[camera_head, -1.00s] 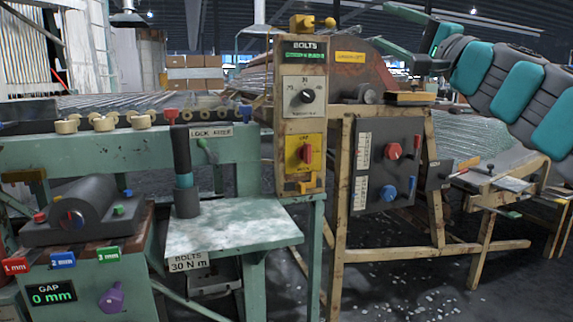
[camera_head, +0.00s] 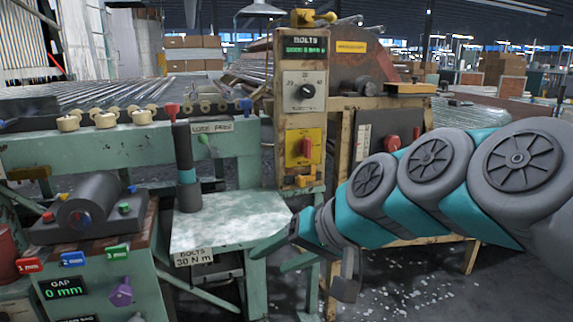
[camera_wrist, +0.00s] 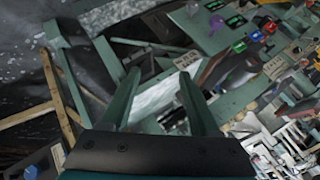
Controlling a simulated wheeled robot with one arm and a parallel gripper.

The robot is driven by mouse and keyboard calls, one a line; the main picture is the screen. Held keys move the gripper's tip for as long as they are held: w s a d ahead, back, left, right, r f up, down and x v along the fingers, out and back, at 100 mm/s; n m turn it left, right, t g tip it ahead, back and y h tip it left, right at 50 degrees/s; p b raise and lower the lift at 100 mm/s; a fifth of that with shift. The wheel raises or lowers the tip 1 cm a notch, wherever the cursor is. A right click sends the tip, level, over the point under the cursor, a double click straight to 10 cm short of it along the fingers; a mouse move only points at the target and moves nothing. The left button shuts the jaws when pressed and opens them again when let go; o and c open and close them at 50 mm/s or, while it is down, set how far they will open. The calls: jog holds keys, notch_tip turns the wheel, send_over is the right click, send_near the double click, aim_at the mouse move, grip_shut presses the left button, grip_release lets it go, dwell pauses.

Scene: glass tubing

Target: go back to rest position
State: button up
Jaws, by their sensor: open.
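My gripper (camera_head: 268,259) is at the lower middle of the head view, by the front right edge of the pale worn shelf (camera_head: 225,222). In the wrist view its two green fingers (camera_wrist: 159,76) stand apart with nothing between them. The gripper is open and empty. The shelf's whitish top shows beyond the fingers in the wrist view, below the gripper and tilted in the picture. My arm runs from the right edge of the head view down to the gripper. I cannot tell whether the fingers touch the shelf edge.
A bolts panel (camera_head: 304,90) with a dial and red switch stands behind the gripper. A dark upright cylinder (camera_head: 186,165) stands on the shelf. The gap station (camera_head: 88,215) is at left. My arm hides part of the wooden stand (camera_head: 345,150). Floor shows at lower right.

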jog(key=s+d+f+g+h+p, duration=0.1)
jog(key=s+d+f+g+h, duration=0.2)
jog(key=s+d+f, duration=0.5)
jog(key=s+d+f+g+h+p, duration=0.1)
jog(key=s+d+f+g+h, duration=0.2)
jog(key=s+d+f, duration=0.5)
jog(key=s+f+h, duration=0.1)
jog(key=s, duration=0.3)
jog(key=shift+s+d+f+g+h, duration=0.2)
jog(key=shift+s+f+g+h, duration=0.05)
jog(key=shift+s+g+h, duration=0.15)
jog(key=shift+w, duration=0.1)
